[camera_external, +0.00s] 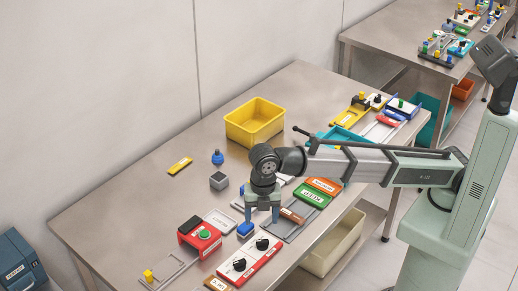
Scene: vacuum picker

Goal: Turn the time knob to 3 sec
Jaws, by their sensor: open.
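A red and white panel (251,261) lies near the front edge of the table. It carries two black knobs, a nearer one (239,265) and a farther one (262,244). The markings around them are too small to read, so I cannot tell which is the time knob or where either points. My gripper (262,220) points down, open, just behind the farther knob in the picture. It appears apart from both knobs.
A red box with a green button (201,236) stands left of the panel. Green (312,195) and orange (324,185) labelled blocks lie to the right. The table's left part is mostly clear.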

